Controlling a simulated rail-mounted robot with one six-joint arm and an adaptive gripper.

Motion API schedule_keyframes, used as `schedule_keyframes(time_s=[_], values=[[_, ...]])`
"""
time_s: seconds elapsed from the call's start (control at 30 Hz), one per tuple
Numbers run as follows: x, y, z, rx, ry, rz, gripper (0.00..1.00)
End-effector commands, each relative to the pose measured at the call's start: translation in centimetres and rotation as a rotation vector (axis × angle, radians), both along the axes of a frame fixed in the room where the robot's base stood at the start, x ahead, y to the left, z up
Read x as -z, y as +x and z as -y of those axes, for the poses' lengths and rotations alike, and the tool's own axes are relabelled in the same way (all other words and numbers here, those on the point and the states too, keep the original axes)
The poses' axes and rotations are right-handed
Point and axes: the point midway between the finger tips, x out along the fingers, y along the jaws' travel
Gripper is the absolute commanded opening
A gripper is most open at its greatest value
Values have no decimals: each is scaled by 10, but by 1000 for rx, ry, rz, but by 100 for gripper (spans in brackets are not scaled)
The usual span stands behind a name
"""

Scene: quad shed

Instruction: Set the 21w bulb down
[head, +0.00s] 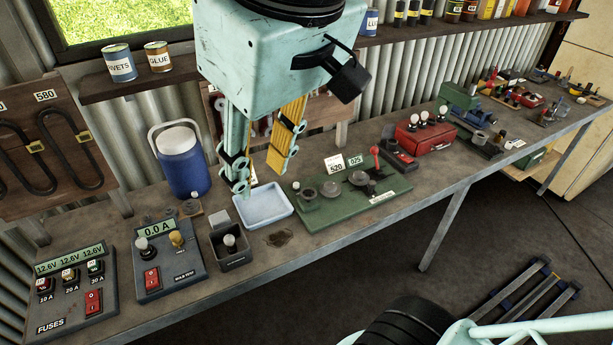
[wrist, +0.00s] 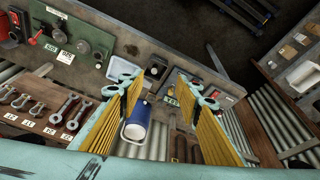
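My gripper (head: 259,178) is open above the bench, over the back of a pale blue tray (head: 262,212). In the wrist view nothing shows between the fingers (wrist: 165,88) except background. A clear bulb (head: 229,241) stands upright in a small dark grey box (head: 234,261) just left of the tray. Another bulb (head: 142,244) stands on the bulb test panel (head: 170,277), which reads 0.0 A. Several bulbs stand on a red box (head: 426,138) further right. I cannot read a wattage on any bulb, so I cannot tell which is 21w.
A blue jug (head: 181,163) stands behind the tray at left. A fuse panel (head: 74,300) is at the near left. A green board with a scale (head: 352,203) lies right of the tray. A dark stain (head: 279,239) marks bare bench in front of the tray.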

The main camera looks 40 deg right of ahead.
Motion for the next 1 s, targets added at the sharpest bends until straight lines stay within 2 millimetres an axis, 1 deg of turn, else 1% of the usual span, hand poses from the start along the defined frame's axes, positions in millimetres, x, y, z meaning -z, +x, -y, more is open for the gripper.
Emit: schedule_keyframes(time_s=[0.03, 0.2, 0.3, 0.47, 1.0], values=[[11, -22, -2, 25, 19, -4, 32], [13, -39, 1, 82, 35, 8, 32], [14, -44, 3, 99, 40, 9, 32], [16, -46, 3, 110, 42, 7, 32], [14, -44, 3, 105, 41, 8, 32]])
